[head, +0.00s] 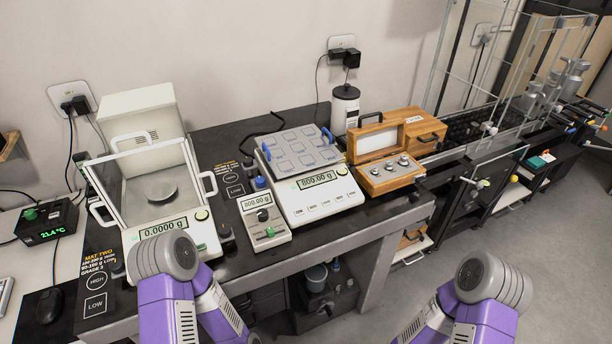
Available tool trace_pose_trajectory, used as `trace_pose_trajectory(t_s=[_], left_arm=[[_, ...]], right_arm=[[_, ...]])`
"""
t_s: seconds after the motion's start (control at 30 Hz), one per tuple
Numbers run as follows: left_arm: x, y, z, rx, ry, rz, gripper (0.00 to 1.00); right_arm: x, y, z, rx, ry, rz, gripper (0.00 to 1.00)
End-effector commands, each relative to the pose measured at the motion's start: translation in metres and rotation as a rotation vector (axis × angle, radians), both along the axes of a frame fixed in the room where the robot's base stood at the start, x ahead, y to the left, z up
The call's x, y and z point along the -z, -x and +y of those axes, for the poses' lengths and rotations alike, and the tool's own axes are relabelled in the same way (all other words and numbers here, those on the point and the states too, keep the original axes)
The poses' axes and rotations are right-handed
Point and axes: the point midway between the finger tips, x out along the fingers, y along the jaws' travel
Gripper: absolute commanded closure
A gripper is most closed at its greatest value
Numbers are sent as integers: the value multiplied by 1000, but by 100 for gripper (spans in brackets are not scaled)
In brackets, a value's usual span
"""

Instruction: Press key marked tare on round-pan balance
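The round-pan balance (211,235) stands at the left of the dark bench, with a small round metal pan (157,190) inside a clear draft shield (125,183). Its green display (164,228) reads 0.0000 g. A round yellow-green spot (202,214) sits at the right of its front panel. My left arm's grey joint covers part of the front panel below the display, and I cannot make out a key marked tare. Both arms are folded at the lower edge of the head view. Neither gripper shows.
Right of it stand a small display unit (262,213), a balance with a square tiled pan (318,190) and a wooden weight box (390,177). A thermometer box (48,222) and mouse (49,306) are further left.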

Motion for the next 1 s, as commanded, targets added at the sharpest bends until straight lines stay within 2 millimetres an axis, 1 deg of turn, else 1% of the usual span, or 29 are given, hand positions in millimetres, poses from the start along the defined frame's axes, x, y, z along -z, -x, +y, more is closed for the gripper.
trace_pose_trajectory(t_s=[0.03, 0.23, 1.0], left_arm=[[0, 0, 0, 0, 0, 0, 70], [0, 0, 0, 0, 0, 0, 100], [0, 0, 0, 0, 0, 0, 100]], right_arm=[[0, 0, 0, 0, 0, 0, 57], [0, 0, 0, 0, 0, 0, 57], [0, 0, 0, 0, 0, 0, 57]])
